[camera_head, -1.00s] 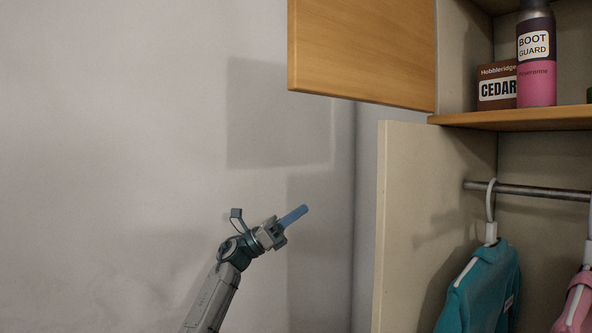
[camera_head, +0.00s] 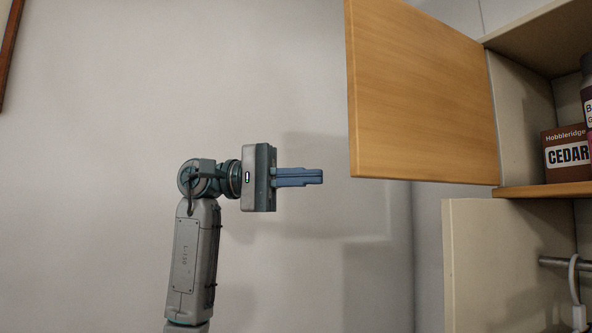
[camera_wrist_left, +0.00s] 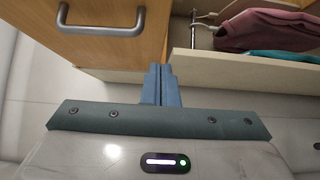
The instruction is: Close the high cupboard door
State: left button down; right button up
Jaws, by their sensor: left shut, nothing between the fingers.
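The high cupboard door (camera_head: 425,95) is a light wooden panel standing open, hinged at its right edge on the upper compartment. In the left wrist view the door (camera_wrist_left: 90,45) is at upper left, with a metal bar handle (camera_wrist_left: 100,27) on its face. My left gripper (camera_head: 320,176) is shut and empty. It points right, a little left of the door's lower left corner, with a gap between them in the head view. In the left wrist view its blue fingers (camera_wrist_left: 161,72) are together near the door's lower edge; contact cannot be told. My right gripper is not in view.
The upper compartment holds a brown CEDAR box (camera_head: 567,154) and a bottle (camera_head: 587,95), cut off by the frame. Below are a cream side panel (camera_head: 495,265) and a hanging rail (camera_head: 553,262). The wall left of the door is clear.

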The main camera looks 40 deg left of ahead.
aim_at(357, 173)
pick_arm(q)
jog(key=d+p, duration=0.1)
jog(key=d, duration=0.2)
jog(key=d+p, duration=0.1)
jog(key=d, duration=0.2)
jog(key=d+p, duration=0.2)
jog(key=d, duration=0.1)
jog(key=shift+w+r, duration=0.1)
jog(key=shift+w, duration=0.3)
jog(key=shift+w, duration=0.1)
